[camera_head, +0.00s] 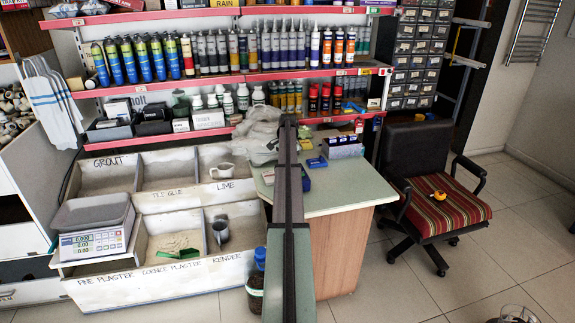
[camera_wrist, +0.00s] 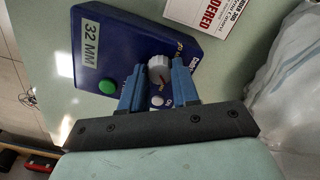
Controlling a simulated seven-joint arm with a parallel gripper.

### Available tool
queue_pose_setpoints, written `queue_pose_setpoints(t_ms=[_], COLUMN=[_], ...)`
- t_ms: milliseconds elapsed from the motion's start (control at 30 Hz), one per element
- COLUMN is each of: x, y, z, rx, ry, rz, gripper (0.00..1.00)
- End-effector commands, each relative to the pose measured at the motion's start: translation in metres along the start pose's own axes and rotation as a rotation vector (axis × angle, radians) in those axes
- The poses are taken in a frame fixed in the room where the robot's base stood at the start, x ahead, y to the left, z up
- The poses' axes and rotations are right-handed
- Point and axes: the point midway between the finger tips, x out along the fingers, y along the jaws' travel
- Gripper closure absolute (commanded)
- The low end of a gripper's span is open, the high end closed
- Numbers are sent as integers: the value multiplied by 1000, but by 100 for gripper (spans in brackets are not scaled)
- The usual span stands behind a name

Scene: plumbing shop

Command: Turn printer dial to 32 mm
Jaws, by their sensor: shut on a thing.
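The blue printer (camera_wrist: 115,45) lies on the pale green counter and fills the upper middle of the wrist view. It bears a light label reading 32 MM, a green button (camera_wrist: 108,87) and a small white button (camera_wrist: 157,101). Its pale grey dial (camera_wrist: 159,70) sits between the blue fingers of my gripper (camera_wrist: 158,67), which is shut on it. The dial's pointer and most scale marks are too small or covered to read. In the head view my arm hides the gripper and dial.
A white and red card (camera_wrist: 203,12) lies beside the printer. Crumpled pale plastic (camera_wrist: 290,95) is close on the right in the wrist view. The counter (camera_head: 345,190) has bare room at its front right. Shelves of bottles and tubes (camera_head: 250,50) stand behind.

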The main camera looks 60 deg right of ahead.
Motion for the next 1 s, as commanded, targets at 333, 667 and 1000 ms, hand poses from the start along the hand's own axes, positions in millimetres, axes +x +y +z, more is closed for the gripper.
queue_pose_setpoints(t_ms=[333,667,1000], x=[0,0,0], y=[0,0,0], z=[-1,-1,-1], rx=[187,243,244], ry=[2,2,2], rz=[-1,-1,0], gripper=[100,100,100])
